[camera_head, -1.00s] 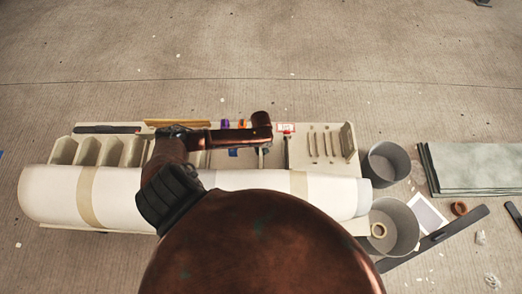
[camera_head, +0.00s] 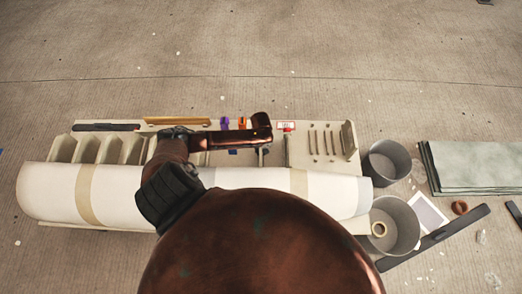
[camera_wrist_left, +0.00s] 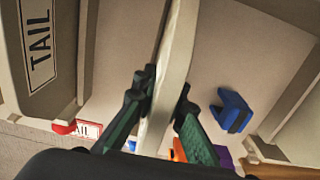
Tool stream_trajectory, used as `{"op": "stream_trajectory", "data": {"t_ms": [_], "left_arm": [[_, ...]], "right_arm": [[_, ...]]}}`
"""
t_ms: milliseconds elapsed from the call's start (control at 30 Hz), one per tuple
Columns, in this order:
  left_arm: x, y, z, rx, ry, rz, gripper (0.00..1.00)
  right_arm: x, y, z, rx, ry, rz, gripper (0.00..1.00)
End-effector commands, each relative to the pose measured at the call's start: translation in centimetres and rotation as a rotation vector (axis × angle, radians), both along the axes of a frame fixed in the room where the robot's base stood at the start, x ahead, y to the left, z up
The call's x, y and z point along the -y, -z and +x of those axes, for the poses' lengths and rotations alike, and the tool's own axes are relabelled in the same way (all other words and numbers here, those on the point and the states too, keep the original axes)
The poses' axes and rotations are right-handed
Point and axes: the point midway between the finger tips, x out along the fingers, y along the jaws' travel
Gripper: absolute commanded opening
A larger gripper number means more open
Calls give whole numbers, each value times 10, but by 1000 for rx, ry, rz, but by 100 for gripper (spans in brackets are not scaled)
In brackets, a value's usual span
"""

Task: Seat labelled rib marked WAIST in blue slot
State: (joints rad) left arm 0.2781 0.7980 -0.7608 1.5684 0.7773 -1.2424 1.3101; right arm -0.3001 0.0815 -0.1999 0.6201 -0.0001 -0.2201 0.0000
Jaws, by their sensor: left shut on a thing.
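My left gripper (camera_wrist_left: 166,88) is shut on a thin beige rib (camera_wrist_left: 170,62), held edge-on between its green-padded fingers. No label shows on the held rib, so I cannot read its marking. A blue slot piece (camera_wrist_left: 234,110) lies to the right of the held rib and apart from it in the wrist view. In the head view a bit of blue (camera_head: 233,152) shows below my forearm. My forearm mostly hides the gripper and held rib there. My right gripper is not in view.
Orange (camera_head: 242,123) and purple (camera_head: 224,123) slot pieces stand near the bench's far edge. A red piece (camera_wrist_left: 64,127) sits by a TAIL card (camera_wrist_left: 88,130). A TAIL-labelled panel (camera_wrist_left: 40,50) stands close at left. A white roll (camera_head: 240,179) lies along the near side; grey buckets (camera_head: 386,162) stand right.

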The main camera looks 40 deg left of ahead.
Motion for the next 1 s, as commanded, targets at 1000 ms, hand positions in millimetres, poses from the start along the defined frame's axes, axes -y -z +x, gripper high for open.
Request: {"op": "stream_trajectory", "data": {"t_ms": [1000], "left_arm": [[0, 19, 0, 1, 0, 1, 25]], "right_arm": [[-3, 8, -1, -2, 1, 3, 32]]}}
